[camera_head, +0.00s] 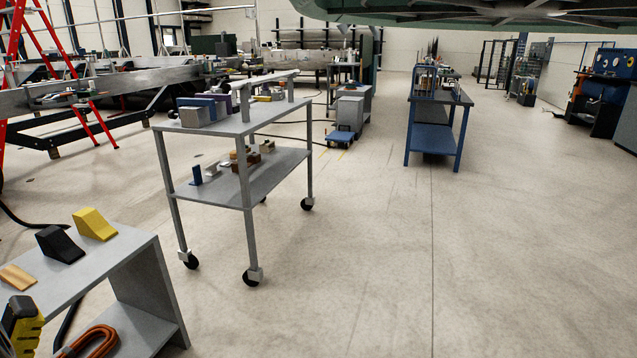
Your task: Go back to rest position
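My gripper and arm do not show in the head view, so I cannot see the gripper's pose or whether it holds anything. The task names no other object. A grey wheeled cart (262,187) stands left of centre. A low grey bench (150,268) is at the lower left, nearest to me.
A blue workbench (433,138) stands farther back. A red ladder (14,45) is at far left. Floor at centre and right is clear.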

